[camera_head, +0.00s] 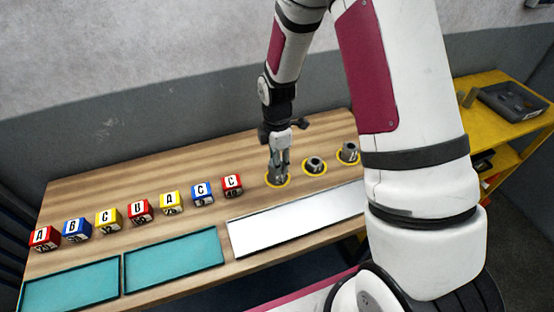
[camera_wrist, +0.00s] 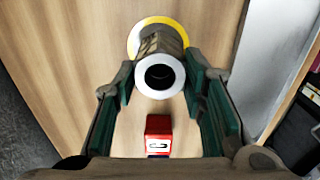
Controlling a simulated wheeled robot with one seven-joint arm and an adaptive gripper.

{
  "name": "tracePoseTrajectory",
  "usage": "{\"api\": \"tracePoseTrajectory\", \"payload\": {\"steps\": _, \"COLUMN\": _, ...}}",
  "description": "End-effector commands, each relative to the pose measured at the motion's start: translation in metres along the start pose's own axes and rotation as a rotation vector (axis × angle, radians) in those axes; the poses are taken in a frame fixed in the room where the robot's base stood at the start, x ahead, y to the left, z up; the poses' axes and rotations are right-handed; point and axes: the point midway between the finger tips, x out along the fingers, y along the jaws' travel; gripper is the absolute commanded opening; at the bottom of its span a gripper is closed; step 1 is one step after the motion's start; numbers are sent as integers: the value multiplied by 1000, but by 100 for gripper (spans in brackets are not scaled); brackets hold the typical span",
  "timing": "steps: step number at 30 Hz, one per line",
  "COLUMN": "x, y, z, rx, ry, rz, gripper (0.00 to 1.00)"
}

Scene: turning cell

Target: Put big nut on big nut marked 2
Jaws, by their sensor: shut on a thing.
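My gripper (camera_head: 279,172) points down at the leftmost of three yellow rings (camera_head: 278,184) on the wooden bench. In the wrist view its fingers are shut on a grey, hollow, round nut (camera_wrist: 160,50), its hole facing the camera. A yellow ring (camera_wrist: 150,20) shows behind that nut; I cannot tell if the nut touches the bench. In the head view my fingers mostly hide it. Two dark grey nuts stand to the right, a low one (camera_head: 314,163) in the middle ring and a taller one (camera_head: 348,150) in the right ring. No number marks are readable.
A row of lettered cubes runs left from a red C cube (camera_head: 232,184), which also shows in the wrist view (camera_wrist: 159,127). Two teal trays (camera_head: 174,260) and a white panel (camera_head: 295,220) lie along the front. A yellow shelf (camera_head: 500,130) stands at right.

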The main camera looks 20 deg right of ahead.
Motion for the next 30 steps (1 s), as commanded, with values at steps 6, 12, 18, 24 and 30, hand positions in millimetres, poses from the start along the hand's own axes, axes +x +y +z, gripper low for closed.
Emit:
{"api": "tracePoseTrajectory", "payload": {"steps": 6, "x": 1, "y": 0, "z": 0, "rx": 0, "ry": 0, "rz": -1, "gripper": 58}}
{"api": "tracePoseTrajectory", "payload": {"steps": 12, "x": 1, "y": 0, "z": 0, "rx": 0, "ry": 0, "rz": -1, "gripper": 58}}
{"api": "tracePoseTrajectory", "payload": {"steps": 18, "x": -11, "y": 1, "z": 0, "rx": 0, "ry": 1, "rz": 3, "gripper": 58}}
{"api": "tracePoseTrajectory", "payload": {"steps": 24, "x": -44, "y": 2, "z": 0, "rx": 2, "ry": 1, "rz": 5, "gripper": 58}}
{"api": "tracePoseTrajectory", "payload": {"steps": 30, "x": -82, "y": 2, "z": 0, "rx": 1, "ry": 0, "rz": 4, "gripper": 58}}
